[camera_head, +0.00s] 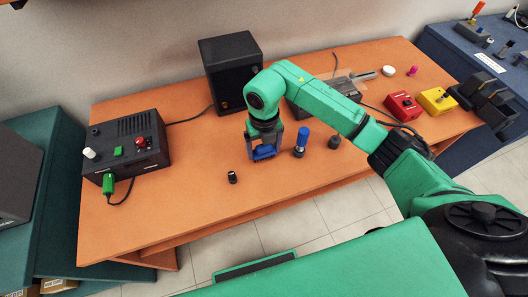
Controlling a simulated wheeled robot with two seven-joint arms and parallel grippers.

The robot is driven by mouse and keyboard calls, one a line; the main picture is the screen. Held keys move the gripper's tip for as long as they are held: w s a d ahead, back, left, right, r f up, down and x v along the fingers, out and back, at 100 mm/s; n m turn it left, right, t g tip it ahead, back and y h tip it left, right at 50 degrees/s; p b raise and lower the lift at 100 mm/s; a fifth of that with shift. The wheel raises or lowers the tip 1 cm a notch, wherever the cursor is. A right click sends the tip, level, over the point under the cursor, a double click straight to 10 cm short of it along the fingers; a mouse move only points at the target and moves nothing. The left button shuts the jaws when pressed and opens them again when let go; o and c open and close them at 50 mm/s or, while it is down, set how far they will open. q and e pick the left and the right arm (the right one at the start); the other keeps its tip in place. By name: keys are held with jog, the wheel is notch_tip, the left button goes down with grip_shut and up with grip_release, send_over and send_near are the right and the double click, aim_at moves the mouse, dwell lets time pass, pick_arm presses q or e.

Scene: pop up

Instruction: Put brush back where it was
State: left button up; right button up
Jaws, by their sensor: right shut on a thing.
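My right arm comes in from the right, and its grey gripper (264,147) points down over the front middle of the orange table (190,199). It is shut on a small blue thing with a dark lower edge, which looks like the brush (264,153). The arm and fingers hide part of it. I cannot tell whether it touches the table top. My left gripper is not in view.
A blue-topped upright piece (301,139) stands close right of the gripper, with a small dark knob (334,142) beyond. A small black cylinder (233,178) stands at front left. A control box (126,146) is left; a black box (231,68) is behind.

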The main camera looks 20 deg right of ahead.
aim_at(264, 155)
notch_tip(264, 155, down, 3)
jog(key=shift+r, duration=0.1)
jog(key=o, duration=1.1)
jog(key=shift+f, duration=0.2)
jog(key=shift+c, duration=0.2)
jog(key=shift+r, duration=0.3)
notch_tip(264, 155, up, 12)
jog(key=shift+f+b, duration=0.15)
jog(key=shift+b, duration=0.4)
